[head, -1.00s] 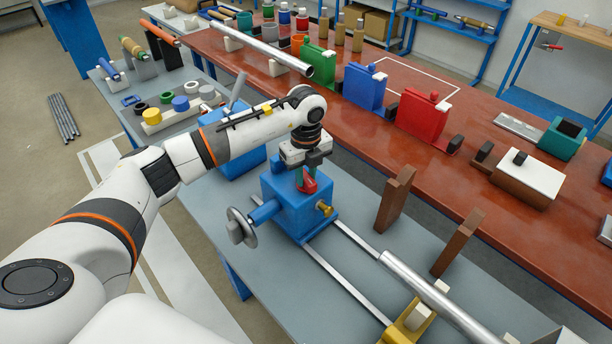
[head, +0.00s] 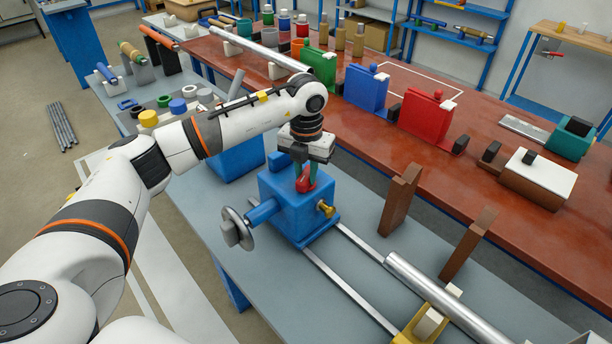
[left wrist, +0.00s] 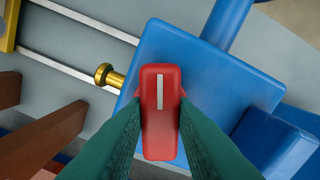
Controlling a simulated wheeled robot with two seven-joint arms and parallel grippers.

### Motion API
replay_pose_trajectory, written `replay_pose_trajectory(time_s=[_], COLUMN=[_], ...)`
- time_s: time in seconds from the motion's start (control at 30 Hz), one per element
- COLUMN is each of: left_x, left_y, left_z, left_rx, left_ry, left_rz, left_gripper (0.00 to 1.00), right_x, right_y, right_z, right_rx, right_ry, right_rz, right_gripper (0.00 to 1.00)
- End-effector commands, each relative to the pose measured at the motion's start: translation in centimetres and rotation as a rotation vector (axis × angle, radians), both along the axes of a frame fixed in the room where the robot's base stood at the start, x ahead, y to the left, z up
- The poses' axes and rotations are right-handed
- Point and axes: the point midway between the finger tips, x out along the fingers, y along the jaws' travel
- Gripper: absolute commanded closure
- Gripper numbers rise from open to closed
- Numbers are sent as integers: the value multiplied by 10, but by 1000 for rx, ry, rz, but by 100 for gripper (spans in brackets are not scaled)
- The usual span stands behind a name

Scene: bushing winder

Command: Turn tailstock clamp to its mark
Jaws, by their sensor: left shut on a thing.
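The tailstock (head: 290,212) is a blue block with a grey handwheel (head: 237,229) on its left and a brass knob (head: 326,209) on its right. The red tailstock clamp (head: 304,184) is on top of it. In the left wrist view the clamp (left wrist: 160,76) is a rounded red bar with a white line along it. My left gripper (head: 306,178) points down from above, its green fingers shut on both sides of the clamp. The fingers cover part of the clamp. I cannot make out a separate mark on the block. My right gripper is out of view.
Two rails (head: 350,290) run from the tailstock toward a yellow support (head: 418,325) bearing a silver tube (head: 440,292). Brown uprights (head: 400,200) stand right of the tailstock. A red-brown bench (head: 480,175) with coloured holders lies behind.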

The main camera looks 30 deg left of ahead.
Motion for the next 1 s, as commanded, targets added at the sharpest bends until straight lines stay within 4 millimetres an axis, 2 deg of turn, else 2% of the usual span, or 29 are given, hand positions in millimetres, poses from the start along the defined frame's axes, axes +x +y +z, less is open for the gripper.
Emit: replay_pose_trajectory(time_s=[0.2,0.5,1.0], left_x=[1,1,1], left_y=[0,0,0], left_z=[-1,0,1], left_rx=[0,0,0], left_ry=[-3,-3,-4], left_rz=[-181,-354,-432], left_gripper=[99,99,99], right_x=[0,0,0], right_y=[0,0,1], right_z=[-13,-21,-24], right_rx=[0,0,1], right_ry=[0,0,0], right_rz=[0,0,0], right_gripper=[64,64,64])
